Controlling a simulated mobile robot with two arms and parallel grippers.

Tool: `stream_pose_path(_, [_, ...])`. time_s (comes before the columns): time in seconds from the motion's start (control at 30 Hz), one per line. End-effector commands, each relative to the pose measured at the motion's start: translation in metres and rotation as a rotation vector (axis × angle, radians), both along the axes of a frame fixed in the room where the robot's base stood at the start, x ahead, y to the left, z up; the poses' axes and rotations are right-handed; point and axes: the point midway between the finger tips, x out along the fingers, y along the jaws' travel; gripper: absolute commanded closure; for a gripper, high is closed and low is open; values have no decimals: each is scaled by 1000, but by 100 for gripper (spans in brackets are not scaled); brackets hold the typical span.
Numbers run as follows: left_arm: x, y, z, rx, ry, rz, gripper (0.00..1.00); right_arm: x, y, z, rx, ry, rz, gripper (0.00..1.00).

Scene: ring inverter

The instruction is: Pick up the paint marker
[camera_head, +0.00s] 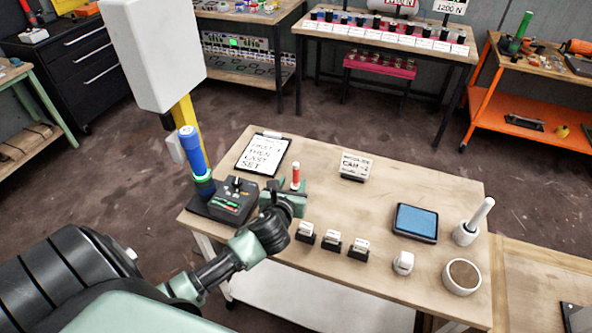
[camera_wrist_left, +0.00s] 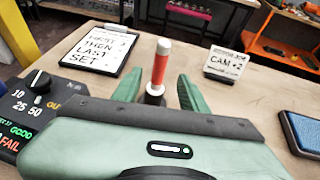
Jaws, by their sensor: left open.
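The paint marker (camera_head: 295,174) is a slim red stick with a white top. It stands upright near the back left of the wooden table. In the left wrist view the marker (camera_wrist_left: 160,66) rises from a small dark holder (camera_wrist_left: 155,95), whose base is hidden by my gripper body. My left gripper (camera_head: 287,193) is open. In the left wrist view its green fingers (camera_wrist_left: 159,92) show on either side of the marker's lower end, with gaps on both sides. I cannot tell how far the marker lies between them in depth. My right gripper is not in view.
A black dial device (camera_head: 233,200) with a blue-topped cylinder (camera_head: 190,145) stands left of the gripper. A clipboard (camera_head: 263,153) lies behind it, and a CAM sign (camera_head: 355,167) stands to the right. Several small stamps stand in front right. A blue pad (camera_head: 416,222) lies farther right.

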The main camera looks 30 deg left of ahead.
Motion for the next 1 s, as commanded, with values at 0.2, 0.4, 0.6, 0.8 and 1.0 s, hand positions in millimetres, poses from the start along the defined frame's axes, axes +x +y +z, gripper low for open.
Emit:
stream_pose_path(0.2, [18, 8, -7, -2, 0, 2, 57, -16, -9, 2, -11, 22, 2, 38])
stream_pose_path(0.4, [40, 19, -18, -4, 1, 2, 57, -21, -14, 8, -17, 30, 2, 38])
stream_pose_path(0.6, [56, 26, -27, -2, 1, 2, 57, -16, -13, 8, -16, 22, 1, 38])
stream_pose_path(0.8, [56, 26, -27, -2, 0, 1, 57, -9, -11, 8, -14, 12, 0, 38])
stream_pose_path(1.0, [56, 26, -27, -2, 0, 1, 100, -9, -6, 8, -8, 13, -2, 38])
